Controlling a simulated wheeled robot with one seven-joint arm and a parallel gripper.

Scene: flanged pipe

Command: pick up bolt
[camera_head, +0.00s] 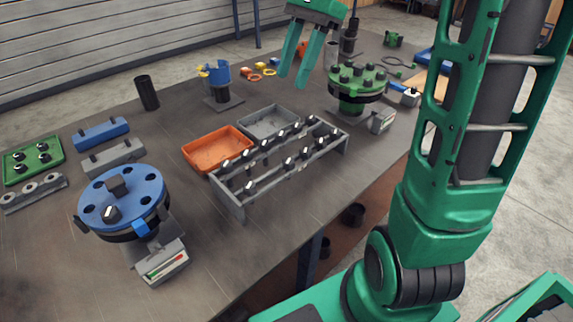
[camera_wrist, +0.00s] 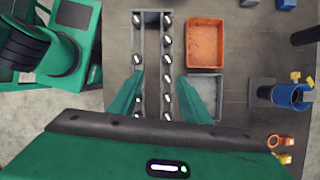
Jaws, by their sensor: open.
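Several bolts with bright heads stand in two rows in a long grey rack (camera_head: 236,205) on the table; one is a front-row bolt (camera_head: 288,161). In the wrist view the rack's bolts (camera_wrist: 167,60) run up the picture in two columns. My gripper (camera_head: 291,80) is open and empty, raised above the table. Another bolt (camera_head: 110,213) sits in the blue flange (camera_head: 135,190).
An orange bin (camera_head: 212,150) and a grey bin (camera_head: 262,123) lie beside the rack. A green flange (camera_head: 357,80) stands to its right. A black cylinder (camera_head: 147,92), a blue holder (camera_head: 217,75) and a green tray (camera_head: 33,160) are farther left.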

